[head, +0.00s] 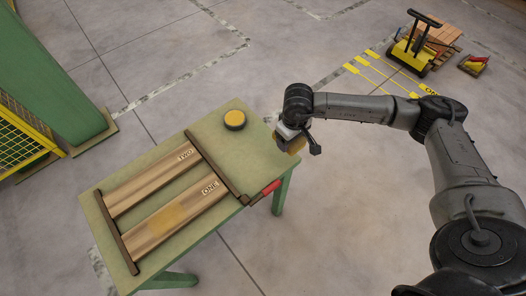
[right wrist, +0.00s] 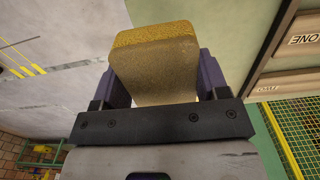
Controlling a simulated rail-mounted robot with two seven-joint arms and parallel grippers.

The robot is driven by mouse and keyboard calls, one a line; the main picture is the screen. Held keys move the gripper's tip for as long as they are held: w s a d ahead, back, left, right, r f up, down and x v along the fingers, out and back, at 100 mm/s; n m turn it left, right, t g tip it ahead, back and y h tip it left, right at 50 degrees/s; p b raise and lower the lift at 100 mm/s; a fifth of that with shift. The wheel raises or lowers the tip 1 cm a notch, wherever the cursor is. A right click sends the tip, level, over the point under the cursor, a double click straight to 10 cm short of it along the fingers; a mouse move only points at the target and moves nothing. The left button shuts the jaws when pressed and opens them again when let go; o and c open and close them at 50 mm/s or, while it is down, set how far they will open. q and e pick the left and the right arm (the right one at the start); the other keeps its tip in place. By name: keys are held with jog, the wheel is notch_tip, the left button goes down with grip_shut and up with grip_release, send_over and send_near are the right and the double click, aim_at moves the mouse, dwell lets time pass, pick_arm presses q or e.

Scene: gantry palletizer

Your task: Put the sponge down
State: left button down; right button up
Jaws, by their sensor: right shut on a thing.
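The sponge (right wrist: 155,70), a yellow-brown block, sits between the two fingers of my right gripper (right wrist: 158,88) in the right wrist view. In the head view the right gripper (head: 290,136) is just off the right edge of the green table (head: 205,135), shut on the sponge (head: 297,146). The sponge appears clear of the table top. On the table lies a dark-edged wooden frame with two slats, marked ONE (head: 188,205) and TWO (head: 150,184). Slat ONE has a yellowish patch near its middle. My left gripper is not in view.
A round yellow-topped tin (head: 235,119) stands at the table's far corner. A red-handled tool (head: 264,192) lies at the right edge. A green post and yellow mesh fence (head: 22,138) stand at left. A yellow cart (head: 412,52) stands at back right. Floor around the table is clear.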

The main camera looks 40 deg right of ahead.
jog(key=shift+s+d+f, duration=0.25)
jog(key=shift+d+f, duration=0.15)
jog(key=shift+d, duration=0.15)
jog(key=shift+s+d+f, duration=0.2)
jog(key=shift+d+f, duration=0.2)
jog(key=shift+d, duration=0.1)
jog(key=shift+w+f, duration=0.15)
jog(key=shift+f, duration=0.15)
jog(key=b, duration=0.2)
send_over(264, 151)
jog(key=s, duration=0.1)
notch_tip(264, 151, down, 6)
jog(key=shift+d+f, duration=0.1)
jog(key=shift+d, duration=0.05)
jog(key=shift+w+a+f, duration=0.25)
jog(key=shift+w, duration=0.2)
notch_tip(264, 151, down, 4)
jog(key=shift+r+b, duration=0.25)
jog(key=shift+b, duration=0.15)
jog(key=shift+f, duration=0.25)
jog(key=shift+f, duration=0.1)
